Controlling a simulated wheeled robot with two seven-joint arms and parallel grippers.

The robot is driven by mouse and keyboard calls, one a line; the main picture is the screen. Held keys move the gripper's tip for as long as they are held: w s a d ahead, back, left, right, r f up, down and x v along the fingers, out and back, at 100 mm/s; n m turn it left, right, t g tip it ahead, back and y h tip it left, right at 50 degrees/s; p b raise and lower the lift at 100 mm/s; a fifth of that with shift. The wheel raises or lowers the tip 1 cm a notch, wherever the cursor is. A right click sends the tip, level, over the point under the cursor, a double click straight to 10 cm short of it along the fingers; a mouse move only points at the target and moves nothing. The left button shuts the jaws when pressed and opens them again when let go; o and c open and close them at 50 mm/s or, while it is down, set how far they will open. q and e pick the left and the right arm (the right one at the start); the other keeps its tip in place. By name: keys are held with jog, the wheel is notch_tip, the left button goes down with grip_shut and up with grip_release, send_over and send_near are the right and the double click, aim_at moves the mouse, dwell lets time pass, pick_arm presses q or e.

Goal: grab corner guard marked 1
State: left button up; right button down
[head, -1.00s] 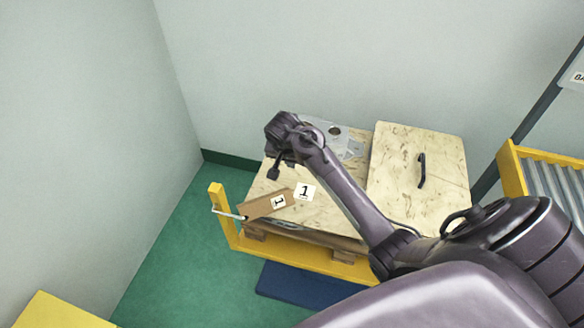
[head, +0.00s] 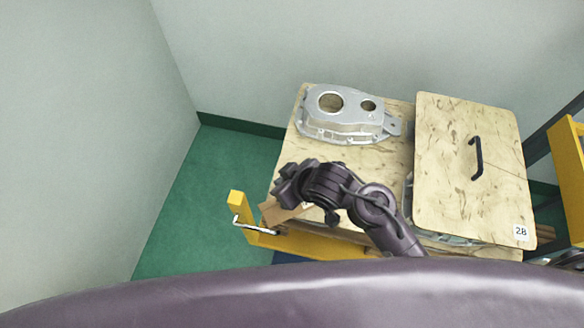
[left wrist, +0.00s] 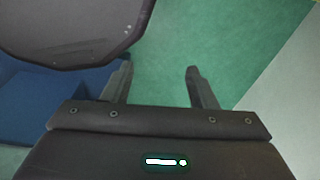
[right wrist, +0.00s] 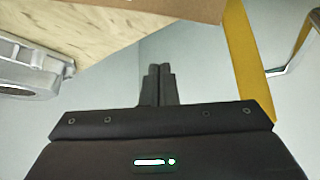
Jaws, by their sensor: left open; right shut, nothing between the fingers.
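The corner guard (head: 270,214) is a brown angled piece at the front left corner of the wooden board (head: 390,158). My right arm hides much of it and nearly all of its label in the head view. A brown strip that looks like the guard (right wrist: 190,8) crosses the top of the right wrist view. My right gripper (head: 284,186) is shut and empty, just above and behind the guard in the head view. Its closed fingers (right wrist: 157,72) point toward the strip, apart from it. My left gripper (left wrist: 156,72) is open and empty over the green floor, outside the head view.
A silver casting (head: 345,115) lies on the board's back part. A wooden lid (head: 470,160) with a black handle and a 28 label is to the right. A yellow post (head: 237,212) with a metal handle stands beside the guard. Walls close off the back and left.

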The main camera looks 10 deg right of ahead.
aim_at(273, 215)
jog(key=shift+s+a, duration=0.2)
jog(key=shift+a, duration=0.1)
jog(key=x, duration=0.4)
jog(key=shift+s, duration=0.2)
notch_tip(273, 215, down, 4)
jog(key=shift+r+p, duration=0.1)
jog(key=shift+p, duration=0.9)
jog(key=shift+s+d, duration=0.2)
jog(key=shift+d, duration=0.05)
jog(key=shift+s+d+p, duration=0.4)
jog(key=shift+s+p, duration=0.05)
jog(key=shift+p, duration=0.45)
jog(key=shift+s+d, duration=0.15)
jog(key=shift+d, duration=0.05)
pick_arm(q)
jog(key=s+r, duration=0.3)
jog(key=shift+r, duration=0.3)
jog(key=shift+w, duration=0.15)
